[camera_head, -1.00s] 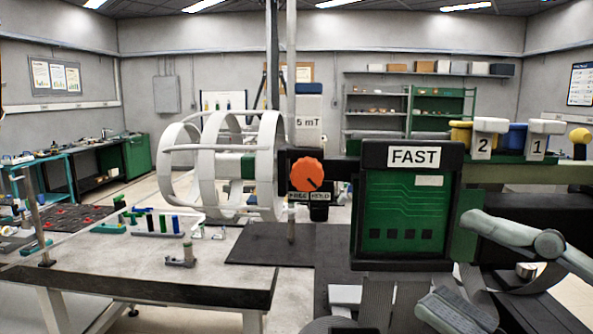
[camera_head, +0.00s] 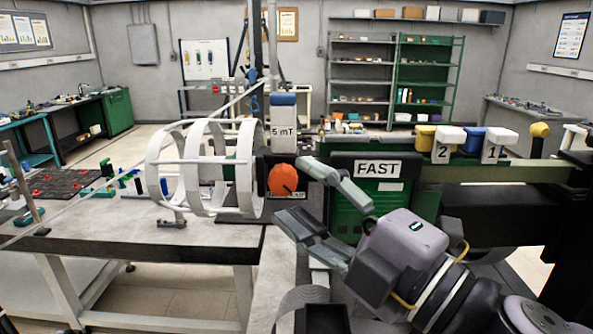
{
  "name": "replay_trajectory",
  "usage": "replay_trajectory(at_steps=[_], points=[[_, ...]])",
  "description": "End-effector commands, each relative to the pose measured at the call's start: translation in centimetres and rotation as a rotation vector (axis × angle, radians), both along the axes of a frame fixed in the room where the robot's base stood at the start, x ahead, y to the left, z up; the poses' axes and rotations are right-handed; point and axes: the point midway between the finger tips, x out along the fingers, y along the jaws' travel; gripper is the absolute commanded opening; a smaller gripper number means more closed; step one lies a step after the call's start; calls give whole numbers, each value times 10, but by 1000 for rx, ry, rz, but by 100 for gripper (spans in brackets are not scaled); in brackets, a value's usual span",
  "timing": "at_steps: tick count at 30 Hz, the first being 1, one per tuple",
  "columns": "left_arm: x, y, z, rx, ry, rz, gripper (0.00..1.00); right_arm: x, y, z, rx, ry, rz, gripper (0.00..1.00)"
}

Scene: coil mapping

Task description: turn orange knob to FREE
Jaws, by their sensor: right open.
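The round orange knob (camera_head: 281,178) sits on a dark panel at the right end of the white ring coil frame (camera_head: 205,170). Its dark pointer line slants to the lower right. A small label plate (camera_head: 286,196) lies just under it; its words are too small and partly covered to read now. My right gripper (camera_head: 294,191) comes in from the lower right with its jaws open. One grey finger is at the knob's upper right, the other below it. I cannot tell whether either finger touches the knob. My left gripper is not in view.
A green unit marked FAST (camera_head: 380,168) stands right behind my right gripper. A 5 mT block (camera_head: 283,115) stands above the knob. Blocks marked 2 (camera_head: 443,152) and 1 (camera_head: 494,152) sit on a rail at the right. A workbench (camera_head: 130,235) fills the left.

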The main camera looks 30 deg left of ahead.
Motion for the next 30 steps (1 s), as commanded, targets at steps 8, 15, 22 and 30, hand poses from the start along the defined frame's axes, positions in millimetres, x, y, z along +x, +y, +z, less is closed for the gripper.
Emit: replay_trajectory(at_steps=[8, 15, 22, 30], points=[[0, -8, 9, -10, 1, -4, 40, 5, 20, 4, -1, 1, 0, 47], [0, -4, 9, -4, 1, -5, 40, 6, 21, 3, -1, 1, -1, 47], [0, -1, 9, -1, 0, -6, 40, 6, 21, 3, -1, 1, -1, 33], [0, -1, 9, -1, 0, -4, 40, 6, 21, 3, -1, 1, 0, 15]])
